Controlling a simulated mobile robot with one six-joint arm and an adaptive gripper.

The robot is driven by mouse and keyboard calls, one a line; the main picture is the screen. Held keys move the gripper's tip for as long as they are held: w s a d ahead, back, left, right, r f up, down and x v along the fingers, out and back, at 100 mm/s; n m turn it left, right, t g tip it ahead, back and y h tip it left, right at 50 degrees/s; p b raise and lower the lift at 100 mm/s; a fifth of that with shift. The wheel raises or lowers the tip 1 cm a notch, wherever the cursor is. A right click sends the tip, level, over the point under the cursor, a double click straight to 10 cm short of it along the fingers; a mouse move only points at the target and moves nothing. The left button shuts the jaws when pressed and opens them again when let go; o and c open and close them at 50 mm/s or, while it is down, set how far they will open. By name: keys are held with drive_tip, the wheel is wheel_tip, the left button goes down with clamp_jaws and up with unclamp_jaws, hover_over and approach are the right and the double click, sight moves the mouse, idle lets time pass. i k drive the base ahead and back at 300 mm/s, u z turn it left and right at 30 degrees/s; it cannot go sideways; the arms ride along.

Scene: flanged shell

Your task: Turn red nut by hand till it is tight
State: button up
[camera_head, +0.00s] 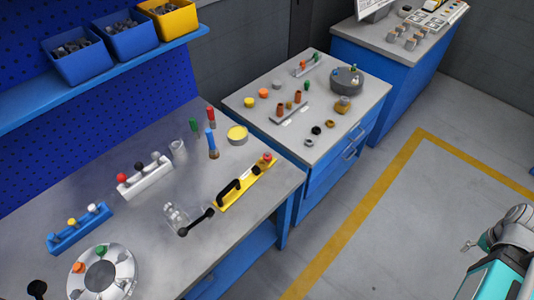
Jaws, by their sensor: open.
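A round grey flanged part (104,276) lies at the front left of the near bench, with an orange-red cap (78,268) and a green cap (102,251) on its rim. A darker round flanged part (346,80) with small coloured pieces stands on the far bench. Another red piece (267,158) tops the end of a yellow fixture. I cannot tell which red piece is the red nut, or how tight any is. My gripper (467,245) is small at the lower right, open, over the floor and well away from both benches.
The near bench also holds a white rack (146,180), a blue rack (80,228), the yellow fixture (243,188) and a clear block (176,214). Bins (78,62) stand on a shelf above. Open floor with a yellow line (352,222) lies between the benches and my arm.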

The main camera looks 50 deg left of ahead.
sight(268, 159)
drive_tip(key=u, duration=0.05)
drive_tip(key=k, duration=1.55)
drive_tip(key=u, duration=1.25)
drive_tip(key=i, duration=0.85)
drive_tip(key=u, duration=0.05)
